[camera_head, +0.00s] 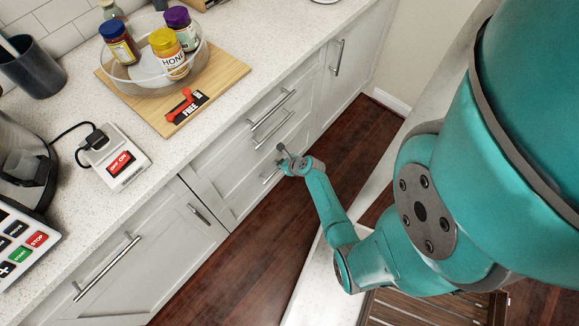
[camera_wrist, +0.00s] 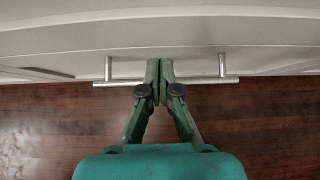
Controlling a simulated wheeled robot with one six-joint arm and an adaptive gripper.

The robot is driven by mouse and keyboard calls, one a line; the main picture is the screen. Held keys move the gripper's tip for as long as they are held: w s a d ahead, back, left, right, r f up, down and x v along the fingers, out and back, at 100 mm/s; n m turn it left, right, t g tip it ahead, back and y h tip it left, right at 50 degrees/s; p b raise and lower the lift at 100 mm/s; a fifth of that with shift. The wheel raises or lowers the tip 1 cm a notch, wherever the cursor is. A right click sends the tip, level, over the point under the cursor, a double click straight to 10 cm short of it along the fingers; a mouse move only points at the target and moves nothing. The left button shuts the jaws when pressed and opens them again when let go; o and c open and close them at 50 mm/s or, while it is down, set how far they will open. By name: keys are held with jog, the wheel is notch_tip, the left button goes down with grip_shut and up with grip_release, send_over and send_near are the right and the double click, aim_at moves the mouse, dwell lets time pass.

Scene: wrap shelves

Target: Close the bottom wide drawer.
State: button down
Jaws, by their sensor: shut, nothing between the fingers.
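The bottom wide drawer is the lowest front in a white stack, with a bar handle (camera_head: 268,176) low down in the head view. In the wrist view its pale front (camera_wrist: 60,67) crosses the picture, and its metal handle (camera_wrist: 215,80) runs level on two posts. My gripper (camera_head: 283,155) is shut and empty. In the wrist view the closed fingertips (camera_wrist: 160,66) point at the drawer front between the two posts, overlapping the bar. Whether they touch the front is unclear. My arm hides part of the drawer, and I cannot tell how far it stands out.
Two more drawer handles (camera_head: 271,106) sit above. A cupboard door (camera_head: 343,60) is at the far side and another cabinet (camera_head: 110,265) is nearer. The counter (camera_head: 225,95) holds jars in a bowl (camera_head: 155,65) on a board. Dark wooden floor (camera_head: 235,270) lies open before the cabinets.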

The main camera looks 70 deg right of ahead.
jog(key=v, duration=0.8)
jog(key=shift+s+a+f, duration=0.2)
jog(key=shift+s+f, duration=0.05)
jog(key=shift+s, duration=0.15)
jog(key=s+a+r+n, duration=0.3)
jog(key=a+n, duration=0.2)
jog(key=a, duration=0.1)
jog(key=s+a+r+n+h, duration=0.1)
jog(key=s+a+r+n, duration=0.15)
jog(key=a+n, duration=0.4)
jog(key=s+a+r+n, duration=0.2)
jog(key=a+r+n, duration=0.1)
jog(key=a+n, duration=0.3)
jog(key=s+a+r+n+t+y, duration=0.1)
jog(key=s+a+r+n+t, duration=0.1)
jog(key=r+n, duration=0.5)
jog(key=s+a+r+n+t+y, duration=0.1)
jog(key=s+a+r+n+t, duration=0.1)
jog(key=s+a+r+n, duration=0.2)
jog(key=s+a+r+n+t+y, duration=0.1)
jog(key=a+r+n, duration=0.4)
jog(key=r+n, duration=0.5)
notch_tip(320, 180, up, 7)
jog(key=s+t, duration=0.1)
jog(key=s, duration=0.1)
jog(key=shift+s+n, duration=0.35)
jog(key=c, duration=1.9)
grip_release()
jog(key=shift+a, duration=0.15)
